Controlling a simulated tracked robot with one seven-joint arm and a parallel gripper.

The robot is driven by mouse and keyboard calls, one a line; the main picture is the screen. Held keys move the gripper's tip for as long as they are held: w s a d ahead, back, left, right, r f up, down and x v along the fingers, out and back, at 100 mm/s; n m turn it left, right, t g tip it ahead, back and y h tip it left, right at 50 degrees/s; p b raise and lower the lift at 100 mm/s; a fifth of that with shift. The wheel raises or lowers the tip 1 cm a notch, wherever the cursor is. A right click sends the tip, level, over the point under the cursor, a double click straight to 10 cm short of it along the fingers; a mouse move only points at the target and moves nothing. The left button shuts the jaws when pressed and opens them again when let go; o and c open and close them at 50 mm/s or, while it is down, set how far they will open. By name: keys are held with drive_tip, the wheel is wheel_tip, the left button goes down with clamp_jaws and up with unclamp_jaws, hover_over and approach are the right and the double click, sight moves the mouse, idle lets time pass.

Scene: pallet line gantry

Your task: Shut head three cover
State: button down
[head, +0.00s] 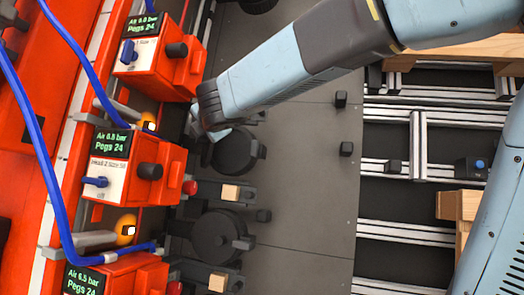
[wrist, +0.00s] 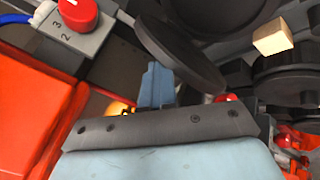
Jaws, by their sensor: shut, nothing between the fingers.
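Orange head units stand in a row at the left in the head view; the middle one (head: 125,165) has a label that seems to read "Head 2". I cannot read which unit is head three. Beside the middle unit lies a round dark cover (head: 234,150), and a second dark cover (head: 218,237) lies below it. My gripper (head: 216,132) is at the upper left edge of the first cover; whether it touches is unclear. In the wrist view my shut, empty gripper (wrist: 157,84) points at the underside of a tilted dark disc (wrist: 181,52), close to its lower edge.
A red knob (wrist: 77,13) on a grey block with numbers stands at upper left in the wrist view. Wooden blocks (head: 230,192) sit near the covers. Blue hoses (head: 38,130) run along the units. The dark plate (head: 310,190) to the right is mostly clear.

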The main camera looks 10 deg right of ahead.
drive_tip(key=shift+w+d+f, duration=0.1)
drive_tip(key=shift+d+f, duration=0.35)
drive_tip(key=shift+d, duration=0.35)
drive_tip(key=shift+d+f, duration=0.4)
drive_tip(key=shift+d, duration=0.35)
drive_tip(key=shift+d, duration=0.1)
drive_tip(key=shift+w+d+f, duration=0.2)
drive_tip(key=shift+d+f, duration=0.05)
drive_tip(key=shift+d, duration=0.3)
drive_tip(key=shift+w+d+f, duration=0.2)
drive_tip(key=shift+w+d, duration=0.05)
drive_tip(key=shift+d, duration=0.25)
drive_tip(key=shift+w+d+f, duration=0.2)
drive_tip(key=shift+d+f, duration=0.05)
drive_tip(key=shift+d, duration=0.3)
drive_tip(key=shift+w+d+f, duration=0.45)
drive_tip(key=shift+w+d, duration=0.1)
drive_tip(key=shift+d, duration=0.15)
drive_tip(key=shift+w+d+f, duration=0.4)
drive_tip(key=shift+w+d, duration=0.15)
drive_tip(key=shift+d, duration=0.1)
drive_tip(key=shift+s+r, duration=0.1)
